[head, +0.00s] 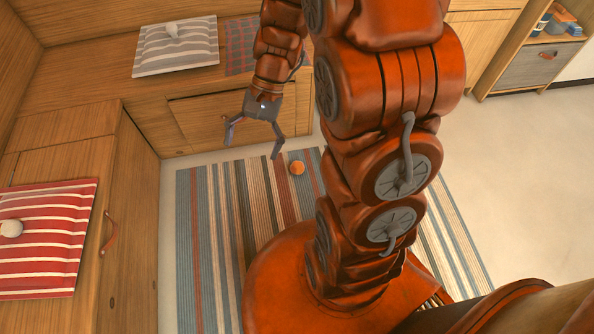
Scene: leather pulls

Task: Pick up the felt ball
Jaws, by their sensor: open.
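A small orange ball (297,168), which looks like the felt ball, lies on the striped rug (210,250). My gripper (252,150) hangs open and empty with its fingers pointing down, to the left of the orange ball in the picture. Its right fingertip shows close to the ball, with a gap between them. I cannot tell how high the fingertips are above the rug. The ball is not between the fingers.
Wooden cabinets with a leather pull (109,234) border the rug. Open floor (500,150) lies at right.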

